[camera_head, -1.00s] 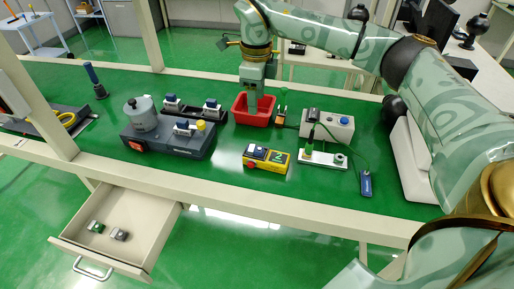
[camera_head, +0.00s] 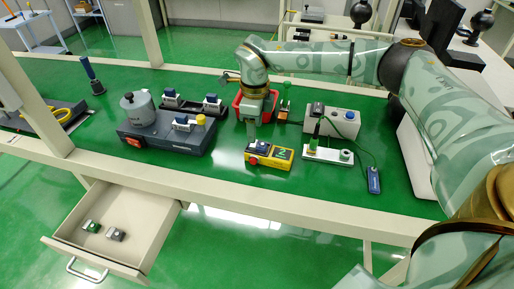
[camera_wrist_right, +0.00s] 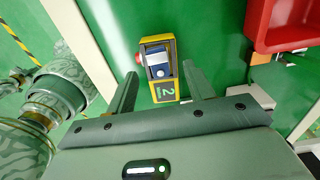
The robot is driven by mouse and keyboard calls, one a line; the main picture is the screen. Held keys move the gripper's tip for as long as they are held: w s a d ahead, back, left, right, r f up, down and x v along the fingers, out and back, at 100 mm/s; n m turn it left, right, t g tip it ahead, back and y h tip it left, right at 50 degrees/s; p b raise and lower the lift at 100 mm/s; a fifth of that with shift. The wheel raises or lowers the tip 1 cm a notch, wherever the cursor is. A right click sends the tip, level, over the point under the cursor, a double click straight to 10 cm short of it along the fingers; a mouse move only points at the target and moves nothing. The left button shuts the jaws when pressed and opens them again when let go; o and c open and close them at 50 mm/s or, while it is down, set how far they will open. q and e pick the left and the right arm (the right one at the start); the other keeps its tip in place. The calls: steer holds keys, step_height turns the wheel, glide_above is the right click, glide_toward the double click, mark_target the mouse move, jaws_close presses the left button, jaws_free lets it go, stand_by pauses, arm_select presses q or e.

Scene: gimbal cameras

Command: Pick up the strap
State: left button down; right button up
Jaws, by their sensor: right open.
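No thing is plainly recognizable as a strap. A blue tag-like piece (camera_head: 374,180) lies on the green table at the right, by a thin cord, and I cannot tell if it is the strap. My right gripper (camera_head: 252,136) is over the yellow box (camera_head: 283,155), pointing down. In the right wrist view the open fingers (camera_wrist_right: 158,76) show either side of the yellow box (camera_wrist_right: 165,92), which has a red button and carries a small blue-and-white device (camera_wrist_right: 157,63). Nothing is between the fingers above it. My left gripper is not in view.
A red bin (camera_head: 238,103) stands behind the gripper. A dark grey console (camera_head: 165,141) is left of the yellow box. A grey box (camera_head: 343,121) and a white plate (camera_head: 328,155) stand right. An open drawer (camera_head: 120,255) juts below the table's front edge.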

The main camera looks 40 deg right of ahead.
mark_target(258, 146)
step_height(258, 146, down, 5)
steer(key=shift+s+a+f+b, duration=0.1)
steer(key=shift+a+b, duration=0.05)
steer(key=shift+b, duration=1.05)
steer(key=shift+s, duration=0.1)
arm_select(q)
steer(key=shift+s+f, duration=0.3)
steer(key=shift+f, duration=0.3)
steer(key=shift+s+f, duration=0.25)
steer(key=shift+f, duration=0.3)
arm_select(e)
jaws_close()
